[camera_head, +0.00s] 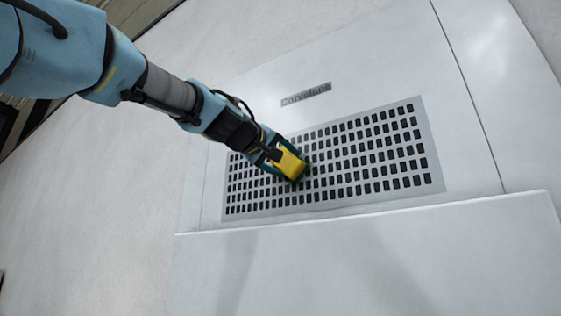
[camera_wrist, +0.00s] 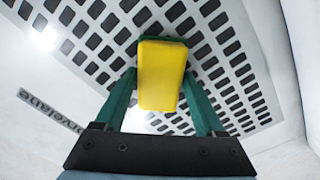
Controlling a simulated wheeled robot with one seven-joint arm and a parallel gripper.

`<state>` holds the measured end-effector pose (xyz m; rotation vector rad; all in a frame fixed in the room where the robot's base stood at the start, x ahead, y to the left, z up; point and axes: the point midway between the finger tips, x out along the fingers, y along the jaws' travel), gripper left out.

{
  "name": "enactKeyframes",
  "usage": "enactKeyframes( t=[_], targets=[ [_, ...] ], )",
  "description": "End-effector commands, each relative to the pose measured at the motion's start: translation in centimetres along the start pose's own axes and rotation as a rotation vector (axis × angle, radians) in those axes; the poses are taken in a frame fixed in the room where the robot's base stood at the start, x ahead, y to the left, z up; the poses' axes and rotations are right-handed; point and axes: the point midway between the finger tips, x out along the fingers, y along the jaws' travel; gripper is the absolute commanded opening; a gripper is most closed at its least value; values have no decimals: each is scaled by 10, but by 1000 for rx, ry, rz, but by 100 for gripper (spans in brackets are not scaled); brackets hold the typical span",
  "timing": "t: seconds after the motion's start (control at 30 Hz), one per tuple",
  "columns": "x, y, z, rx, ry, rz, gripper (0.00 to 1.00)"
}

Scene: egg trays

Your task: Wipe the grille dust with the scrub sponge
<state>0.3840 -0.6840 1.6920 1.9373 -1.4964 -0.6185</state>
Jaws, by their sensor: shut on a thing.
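A yellow sponge (camera_head: 289,164) is held between the green fingers of my gripper (camera_head: 291,163). In the wrist view the sponge (camera_wrist: 161,75) fills the space between the fingers, and my gripper (camera_wrist: 162,80) is shut on it. The grille (camera_head: 330,157) is a grey plate with rows of dark rectangular holes, set in a white panel. My gripper and the sponge are in front of the grille's left-middle part. I cannot tell whether the sponge touches it. The grille also shows behind the sponge in the wrist view (camera_wrist: 222,48). I cannot make out any dust on it.
A dark label (camera_head: 306,94) sits on the white panel above the grille, and it shows at the left in the wrist view (camera_wrist: 52,110). A white ledge (camera_head: 370,255) juts out below the grille. The panel around the grille is clear.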

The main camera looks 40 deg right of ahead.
Motion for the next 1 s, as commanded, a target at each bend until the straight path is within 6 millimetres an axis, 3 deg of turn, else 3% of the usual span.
enactKeyframes(
  t=[0.5,1.0],
  targets=[
    [4,-29,-25,1,2,-5,27],
    [0,-31,-27,0,0,-3,27]
  ],
)
